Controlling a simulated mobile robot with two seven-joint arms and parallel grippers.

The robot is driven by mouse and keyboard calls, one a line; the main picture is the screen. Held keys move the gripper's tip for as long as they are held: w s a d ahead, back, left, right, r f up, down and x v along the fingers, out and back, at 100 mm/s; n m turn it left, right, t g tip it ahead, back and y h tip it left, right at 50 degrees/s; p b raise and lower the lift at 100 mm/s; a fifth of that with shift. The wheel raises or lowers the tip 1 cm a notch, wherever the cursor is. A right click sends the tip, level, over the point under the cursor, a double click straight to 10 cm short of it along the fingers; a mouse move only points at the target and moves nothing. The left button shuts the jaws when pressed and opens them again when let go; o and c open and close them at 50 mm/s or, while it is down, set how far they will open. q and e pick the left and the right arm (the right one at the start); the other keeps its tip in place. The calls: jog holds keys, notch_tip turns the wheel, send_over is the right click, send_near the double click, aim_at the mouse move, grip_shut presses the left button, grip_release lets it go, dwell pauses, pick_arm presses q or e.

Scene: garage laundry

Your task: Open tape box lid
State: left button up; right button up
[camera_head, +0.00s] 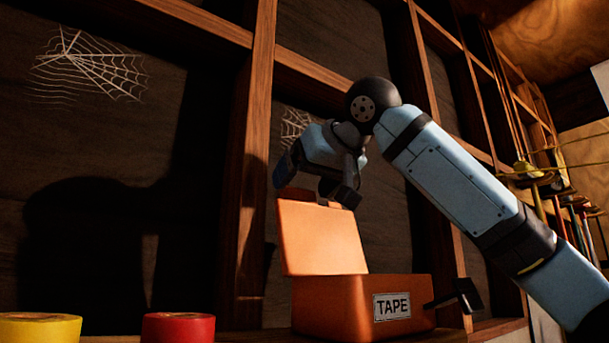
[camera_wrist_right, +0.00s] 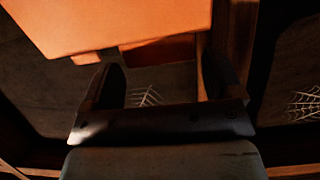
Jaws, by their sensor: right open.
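The orange tape box (camera_head: 350,305) with its white "TAPE" label stands at the lower middle of the head view. Its lid (camera_head: 320,238) is raised, tilted slightly back from upright. My right gripper (camera_head: 315,186) is at the lid's top edge, with its dark fingers apart. In the right wrist view, the open fingers (camera_wrist_right: 163,82) have no object clasped between them. The orange lid (camera_wrist_right: 120,22) fills the top there, beyond the fingertips; whether they touch it is unclear. My left gripper is in neither view.
A yellow roll (camera_head: 40,328) and a red roll (camera_head: 178,328) stand left of the box. A dark paddle-shaped piece (camera_head: 466,295) sticks out at the box's right. A wooden stud wall (camera_head: 255,150) rises close behind. Long-handled tools (camera_head: 560,200) stand at the right.

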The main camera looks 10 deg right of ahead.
jog(key=shift+w+a+f, duration=0.1)
jog(key=shift+w+f, duration=0.1)
jog(key=shift+w, duration=0.25)
jog(key=c, duration=1)
jog(key=shift+s+f+b, duration=0.15)
jog(key=shift+s+b, duration=0.1)
jog(key=shift+b, duration=0.15)
jog(key=s+t+b, duration=0.1)
jog(key=b, duration=0.1)
jog(key=s+d+t+y+b, duration=0.1)
jog(key=s+b, duration=0.1)
jog(key=b, duration=0.1)
jog(key=shift+d+f+t, duration=0.15)
jog(key=shift+t, duration=0.15)
jog(key=shift+s+d+t+b, duration=0.15)
jog(key=shift+s+t+b, duration=0.15)
jog(key=shift+s+b, duration=0.15)
jog(key=shift+s+d+r+t+y, duration=0.2)
jog(key=shift+s+r+t+y, duration=0.1)
jog(key=shift+r, duration=0.1)
jog(key=o, duration=1)
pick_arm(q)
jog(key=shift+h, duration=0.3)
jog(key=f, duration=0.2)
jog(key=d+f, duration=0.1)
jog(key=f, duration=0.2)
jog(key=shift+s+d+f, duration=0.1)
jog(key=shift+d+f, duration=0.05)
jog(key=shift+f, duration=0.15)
